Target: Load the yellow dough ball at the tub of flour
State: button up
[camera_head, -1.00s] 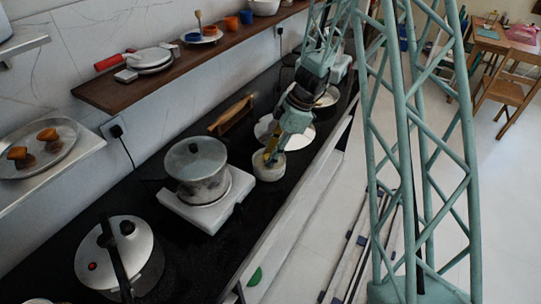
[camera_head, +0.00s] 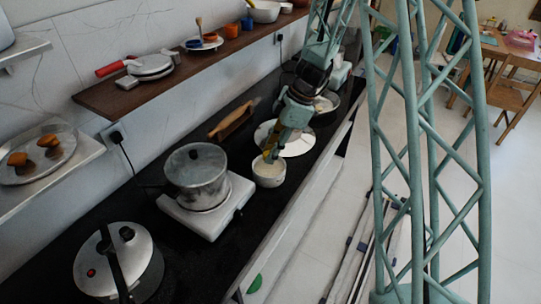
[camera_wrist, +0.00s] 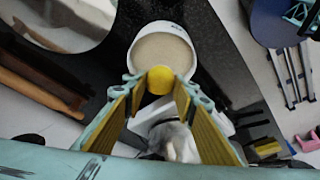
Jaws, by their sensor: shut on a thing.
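The yellow dough ball (camera_wrist: 160,80) is between my fingertips in the wrist view. My gripper (camera_wrist: 160,84) is shut on it. The tub of flour (camera_wrist: 192,62) is a white round bowl with pale flour inside, just beyond the ball in the wrist view. The ball overlaps the tub's near rim in that view; I cannot tell whether it touches the flour. In the head view the tub (camera_head: 269,179) stands on the black counter, and my gripper (camera_head: 269,154) points down over its far side. The ball is too small to make out there.
A pale plate (camera_head: 297,145) lies behind the tub, with a wooden-handled tool (camera_head: 230,120) by the wall. A steel pot (camera_head: 192,181) stands on a white stove (camera_head: 233,203) left of the tub. A pressure cooker (camera_head: 143,265) is nearer. The counter's front edge is close on the right.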

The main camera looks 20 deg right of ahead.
jog(key=shift+r, duration=1.2)
jog(key=shift+w, duration=0.1)
jog(key=shift+w+a+m+t, duration=0.3)
jog(key=shift+w+m, duration=0.5)
jog(key=w+d+f+m+t+h, duration=0.1)
jog(key=w+d+m+t+h, duration=0.2)
jog(key=m, duration=1.1)
jog(key=shift+w+d+f+h, duration=0.15)
jog(key=shift+w+d+h, duration=0.45)
jog(key=shift+d, duration=1.3)
jog(key=shift+s+d+m, duration=0.1)
jog(key=shift+s+m, duration=0.15)
jog(key=shift+m, duration=0.05)
